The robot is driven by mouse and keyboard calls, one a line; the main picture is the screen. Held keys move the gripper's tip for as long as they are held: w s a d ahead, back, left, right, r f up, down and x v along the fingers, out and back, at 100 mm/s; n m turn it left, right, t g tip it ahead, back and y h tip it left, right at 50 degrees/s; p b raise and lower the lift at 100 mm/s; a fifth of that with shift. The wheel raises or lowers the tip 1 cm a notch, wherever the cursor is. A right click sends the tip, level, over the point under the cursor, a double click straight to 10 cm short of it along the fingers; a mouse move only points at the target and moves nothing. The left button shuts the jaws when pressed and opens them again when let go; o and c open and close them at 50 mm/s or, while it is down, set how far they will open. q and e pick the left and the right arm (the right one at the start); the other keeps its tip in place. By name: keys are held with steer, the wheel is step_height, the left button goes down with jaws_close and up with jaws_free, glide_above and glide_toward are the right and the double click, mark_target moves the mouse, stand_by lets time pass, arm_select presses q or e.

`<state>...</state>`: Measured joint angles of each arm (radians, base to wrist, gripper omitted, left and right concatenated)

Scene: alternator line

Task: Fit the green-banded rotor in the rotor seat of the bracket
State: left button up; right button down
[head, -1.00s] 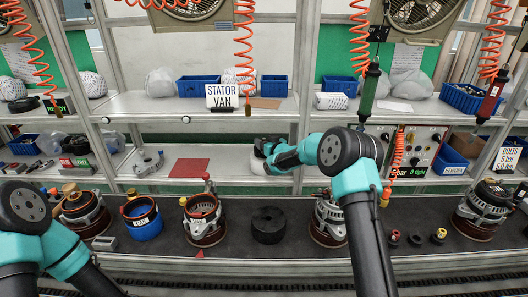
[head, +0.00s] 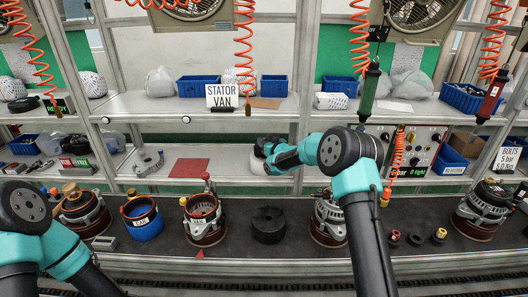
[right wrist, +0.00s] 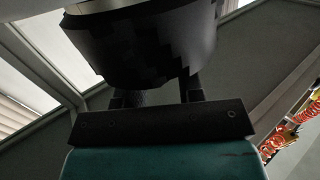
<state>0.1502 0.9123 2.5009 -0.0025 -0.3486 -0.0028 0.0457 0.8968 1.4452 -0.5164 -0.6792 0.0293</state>
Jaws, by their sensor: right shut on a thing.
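My right gripper (head: 264,150) reaches to the lower shelf behind the belt, partly hidden by its own arm. In the right wrist view it is shut on a large dark round part (right wrist: 145,45). No green band shows on that part, so I cannot tell whether it is the green-banded rotor. An open round housing (head: 203,217) with a copper-red inside and a VAN tag stands on the belt; it may be the bracket, but its seat is too small to make out. My left arm is at the lower left, its gripper out of view.
On the belt stand a blue-based pot (head: 142,218), a black ring-shaped block (head: 268,225), a housing (head: 328,220) beside my right arm, and another (head: 487,208) far right. A red mat (head: 189,167) and a grey bracket-like part (head: 148,163) lie on the lower shelf.

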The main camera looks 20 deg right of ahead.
stand_by(0.3)
steer(key=shift+r, duration=0.35)
steer(key=shift+w, duration=0.1)
step_height(320, 180, up, 7)
steer(key=shift+f, duration=0.1)
steer(key=s+a, duration=0.2)
steer(key=s, duration=0.6)
steer(key=s+a, duration=0.3)
steer(key=s, duration=0.6)
steer(key=shift+s, duration=0.15)
steer(key=shift+a, duration=0.1)
